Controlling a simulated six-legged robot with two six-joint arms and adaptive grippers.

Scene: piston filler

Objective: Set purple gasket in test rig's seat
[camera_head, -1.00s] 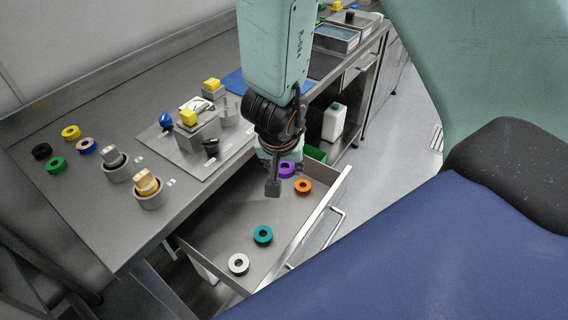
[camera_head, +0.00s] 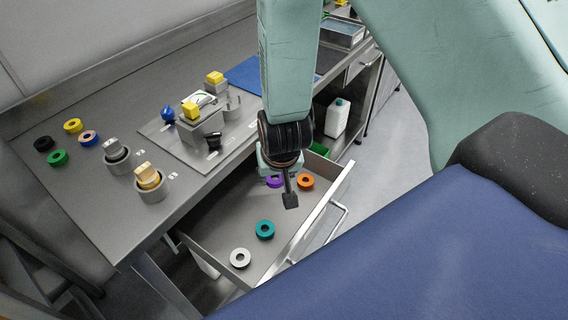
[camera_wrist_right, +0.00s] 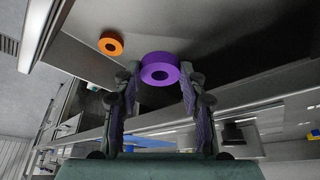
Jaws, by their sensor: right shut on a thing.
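The purple gasket (camera_wrist_right: 160,70) is a thick ring between the fingertips of my right gripper (camera_wrist_right: 160,80) in the right wrist view. The gripper is shut on it. In the head view the purple gasket (camera_head: 274,181) shows partly behind my right gripper (camera_head: 285,190), over the open drawer; its height above the drawer floor is unclear. The test rig (camera_head: 200,130) appears to be the grey plate on the bench with a block, yellow knob, blue part and black handle. I cannot tell which part is its seat. My left gripper is not in view.
The open drawer (camera_head: 215,222) holds orange (camera_head: 305,182), teal (camera_head: 265,230) and white (camera_head: 240,258) gaskets. Several coloured rings (camera_head: 57,158) and two capped cylinders (camera_head: 151,184) stand on the bench at left. A white bottle (camera_head: 337,117) stands under the bench.

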